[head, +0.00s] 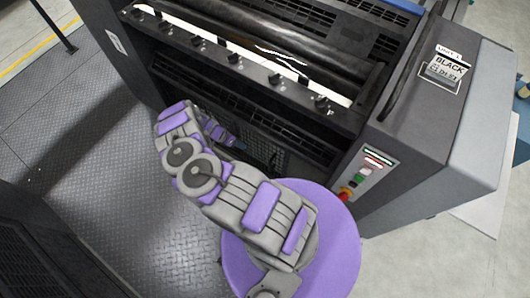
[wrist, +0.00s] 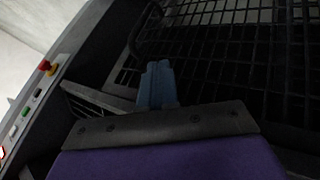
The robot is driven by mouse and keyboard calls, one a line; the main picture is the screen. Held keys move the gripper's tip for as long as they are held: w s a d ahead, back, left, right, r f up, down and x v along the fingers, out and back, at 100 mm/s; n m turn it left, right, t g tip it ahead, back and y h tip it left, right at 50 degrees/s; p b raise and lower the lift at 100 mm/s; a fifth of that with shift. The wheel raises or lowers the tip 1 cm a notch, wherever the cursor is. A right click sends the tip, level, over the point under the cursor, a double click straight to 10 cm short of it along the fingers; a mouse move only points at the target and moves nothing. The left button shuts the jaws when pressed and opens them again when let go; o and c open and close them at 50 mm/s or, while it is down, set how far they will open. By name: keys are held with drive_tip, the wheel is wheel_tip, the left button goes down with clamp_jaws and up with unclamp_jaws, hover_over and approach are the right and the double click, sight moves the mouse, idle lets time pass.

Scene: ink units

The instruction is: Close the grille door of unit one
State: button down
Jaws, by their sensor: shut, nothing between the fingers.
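Unit one is a dark grey machine with a "Unit 1 BLACK" label (head: 447,67) on its right housing. Dark grille bars (head: 275,127) show on its front below a row of black knobs, partly hidden by my arm. In the wrist view the wire grille (wrist: 225,60) fills the upper right, with a dark rounded frame edge or bar at its left. I cannot tell how far the door stands open. My gripper (wrist: 158,68) has its blue fingers together and empty, pointing at the grille near that left edge. I cannot tell whether they touch it. In the head view the gripper (head: 232,141) is partly hidden by my arm.
A control panel (head: 362,174) with a red knob and buttons is on the unit's right front; it also shows at the wrist view's left. Another dark machine (head: 50,250) stands at lower left. The tread-plate floor (head: 120,170) between them is clear.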

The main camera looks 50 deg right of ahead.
drive_tip(key=s+d+f+b, duration=0.3)
drive_tip(key=s+d+f, duration=0.2)
drive_tip(key=s+f, duration=0.2)
drive_tip(key=shift+s+d+f, duration=0.35)
drive_tip(key=shift+s, duration=1)
